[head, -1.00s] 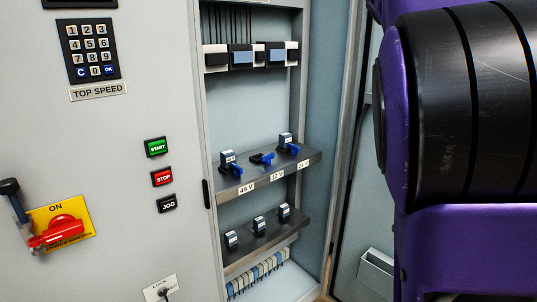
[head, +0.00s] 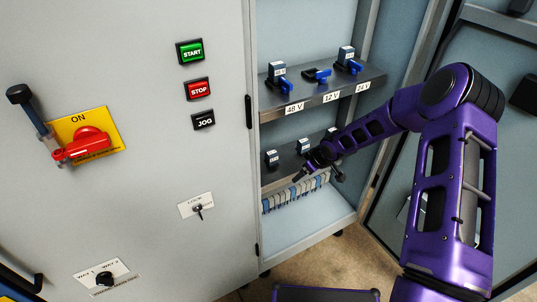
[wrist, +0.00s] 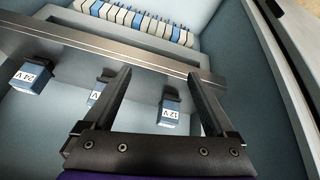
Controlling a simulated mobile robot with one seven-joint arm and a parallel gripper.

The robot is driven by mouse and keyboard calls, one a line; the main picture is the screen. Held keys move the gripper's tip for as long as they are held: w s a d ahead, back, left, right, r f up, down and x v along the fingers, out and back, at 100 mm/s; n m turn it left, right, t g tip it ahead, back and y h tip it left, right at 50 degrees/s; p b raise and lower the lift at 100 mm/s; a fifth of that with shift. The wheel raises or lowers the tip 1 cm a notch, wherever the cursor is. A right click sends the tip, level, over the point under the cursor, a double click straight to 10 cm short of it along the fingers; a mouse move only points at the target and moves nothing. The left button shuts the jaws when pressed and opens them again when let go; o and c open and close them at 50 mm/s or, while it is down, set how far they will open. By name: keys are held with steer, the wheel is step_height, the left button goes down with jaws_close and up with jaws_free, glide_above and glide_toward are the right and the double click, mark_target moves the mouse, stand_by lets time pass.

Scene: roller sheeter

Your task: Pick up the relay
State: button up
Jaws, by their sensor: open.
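Three small blue-grey relays stand on the lower shelf (head: 288,180) of the open cabinet. In the head view they are a left relay (head: 271,158), a middle relay (head: 303,146) and a right one partly hidden by my arm. In the wrist view, one relay reads 24 V (wrist: 31,76), another is partly behind the left finger (wrist: 95,93), and one reads 12 V (wrist: 170,114). My gripper (wrist: 158,75) is open and empty. The 12 V relay shows between its fingers in the picture, apart from them. In the head view my gripper (head: 318,170) is by the lower shelf.
The upper shelf (head: 325,97) has 48 V, 12 V and 24 V labels and blue levers. Relays sit at 48 V (head: 277,70) and 24 V (head: 346,56); the 12 V place holds only a lever (head: 318,75). Terminal blocks (head: 295,195) line up below. The cabinet side wall is close.

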mark_target(272, 153)
steer(key=shift+y, duration=0.8)
steer(key=w+a, duration=0.2)
steer(key=a, duration=0.1)
steer(key=w+a, duration=0.2)
steer(key=a, duration=0.2)
steer(key=w+a, duration=0.2)
steer(key=a, duration=0.1)
steer(key=shift+w+a+r, duration=0.1)
steer(key=shift+w+a, duration=0.1)
steer(key=shift+a, duration=0.05)
steer(key=shift+w+a+m+b, duration=0.3)
steer(key=shift+w+a+b, duration=0.05)
steer(key=shift+w+a, duration=0.5)
steer(key=shift+x, duration=1.15)
steer(key=shift+w+a+f, duration=0.1)
steer(key=shift+f, duration=0.25)
jaws_close()
